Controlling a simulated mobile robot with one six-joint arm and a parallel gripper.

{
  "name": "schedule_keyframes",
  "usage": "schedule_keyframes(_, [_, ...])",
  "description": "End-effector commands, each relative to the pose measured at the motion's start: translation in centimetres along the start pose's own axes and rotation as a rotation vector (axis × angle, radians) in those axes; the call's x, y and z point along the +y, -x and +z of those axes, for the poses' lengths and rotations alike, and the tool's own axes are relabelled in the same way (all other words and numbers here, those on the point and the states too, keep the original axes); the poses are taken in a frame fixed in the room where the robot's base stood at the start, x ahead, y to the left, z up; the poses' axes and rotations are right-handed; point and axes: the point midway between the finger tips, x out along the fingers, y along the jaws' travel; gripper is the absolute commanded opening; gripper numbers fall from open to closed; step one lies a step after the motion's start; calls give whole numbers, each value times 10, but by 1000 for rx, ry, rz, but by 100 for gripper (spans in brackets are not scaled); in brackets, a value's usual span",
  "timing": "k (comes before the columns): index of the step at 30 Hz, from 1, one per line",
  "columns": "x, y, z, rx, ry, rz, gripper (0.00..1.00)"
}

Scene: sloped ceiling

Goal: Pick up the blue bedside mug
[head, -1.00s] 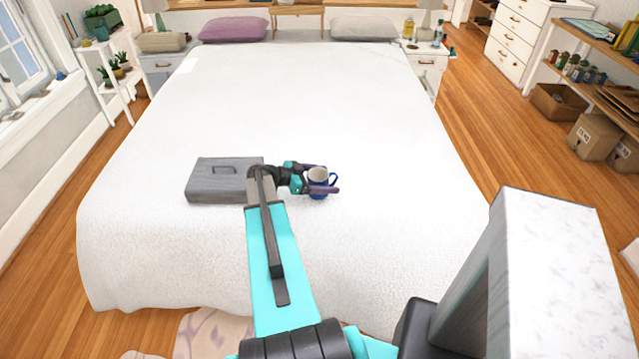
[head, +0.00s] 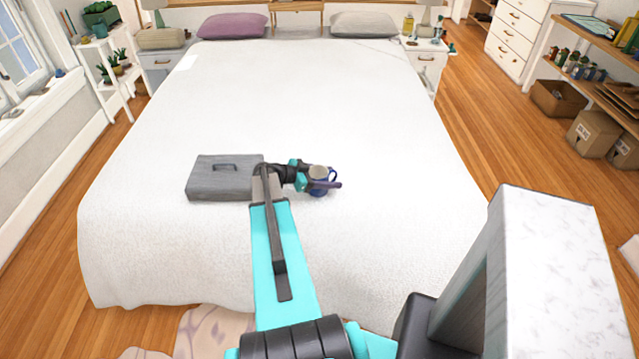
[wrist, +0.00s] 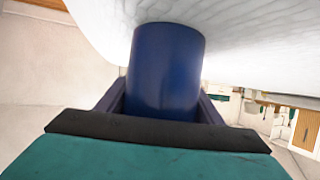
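The blue mug (head: 321,190) stands on the white bed, right of a grey case, with its handle on the far right side. Its pale inside shows in the head view. In the wrist view the mug (wrist: 165,70) fills the space between the two dark blue fingers. My gripper (head: 320,179) reaches it from the left, with one finger along its near side. The fingers (wrist: 163,105) lie close against both sides of the mug and appear shut on it. The far finger is mostly hidden in the head view.
The grey case (head: 226,184) with a handle lies on the bed (head: 300,100), left of my gripper. The bed around and beyond the mug is clear. Pillows (head: 233,25) lie at the far end, and nightstands (head: 427,62) stand beside it.

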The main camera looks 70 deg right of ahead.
Motion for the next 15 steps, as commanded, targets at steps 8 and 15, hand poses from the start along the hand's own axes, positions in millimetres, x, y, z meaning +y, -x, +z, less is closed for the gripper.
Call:
schedule_keyframes(8, [0,0,0,1,0,0,29])
schedule_keyframes(15, [0,2,-3,1,-1,0,29])
